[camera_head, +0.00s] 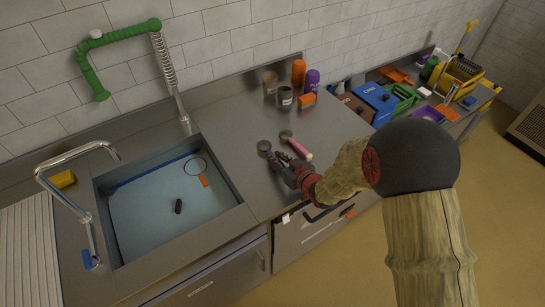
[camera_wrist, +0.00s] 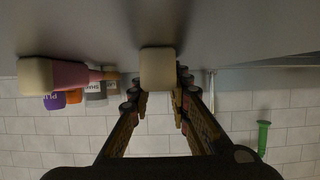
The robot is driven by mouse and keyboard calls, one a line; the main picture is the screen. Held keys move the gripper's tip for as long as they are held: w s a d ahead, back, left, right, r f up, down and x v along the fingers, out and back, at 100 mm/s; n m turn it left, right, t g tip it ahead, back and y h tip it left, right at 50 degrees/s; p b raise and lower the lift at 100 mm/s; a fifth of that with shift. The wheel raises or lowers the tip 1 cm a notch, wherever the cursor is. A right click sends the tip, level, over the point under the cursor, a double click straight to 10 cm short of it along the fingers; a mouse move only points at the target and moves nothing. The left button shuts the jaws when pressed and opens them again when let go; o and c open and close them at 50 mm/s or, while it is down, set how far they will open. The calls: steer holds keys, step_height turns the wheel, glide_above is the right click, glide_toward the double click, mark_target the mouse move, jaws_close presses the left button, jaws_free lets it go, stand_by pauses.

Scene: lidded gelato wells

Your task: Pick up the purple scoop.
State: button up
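My gripper (camera_head: 288,172) is low over the front part of the steel counter, beside two scoops. In the wrist view my gripper (camera_wrist: 158,100) has its two fingers spread apart, with a cream handle end (camera_wrist: 158,68) lying between and in front of them. Whether the fingers touch it cannot be told. One scoop has a pink handle (camera_head: 301,150); it also shows in the wrist view at the left (camera_wrist: 72,74), with a cream end. The other scoop's round bowl (camera_head: 264,146) shows left of it; its handle runs toward my gripper and its colour is not clear.
A sink (camera_head: 165,215) lies left, with a tap and a green hose. Behind the scoops stand a purple tub (camera_head: 312,80), an orange tub (camera_head: 298,72) and metal cups. Coloured boxes, including a blue one (camera_head: 375,102), stand right. The counter behind the scoops has bare room.

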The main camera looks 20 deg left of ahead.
jaws_close()
steer(key=shift+r, duration=0.15)
